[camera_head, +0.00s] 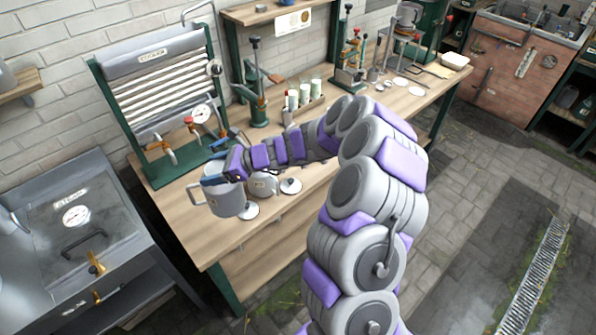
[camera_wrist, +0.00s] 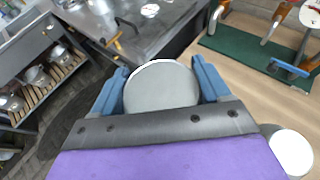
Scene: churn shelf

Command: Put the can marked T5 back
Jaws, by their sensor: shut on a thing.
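A grey metal can (camera_head: 226,201) with a side handle is held at the left front end of the wooden workbench. My gripper (camera_head: 214,180) is shut on it near its top. In the wrist view the can's round top (camera_wrist: 162,87) sits between the two blue fingers. No T5 mark is readable on it from here. A second, smaller metal vessel (camera_head: 263,185) stands on the bench just right of the held can. Whether the held can touches the bench cannot be told.
Round lids or discs (camera_head: 291,186) lie on the bench near the can. A rack with rollers and a gauge (camera_head: 160,95) stands behind on a green base. A metal cabinet (camera_head: 75,215) is at left. A green press (camera_head: 256,85) and small bottles (camera_head: 304,93) stand further along.

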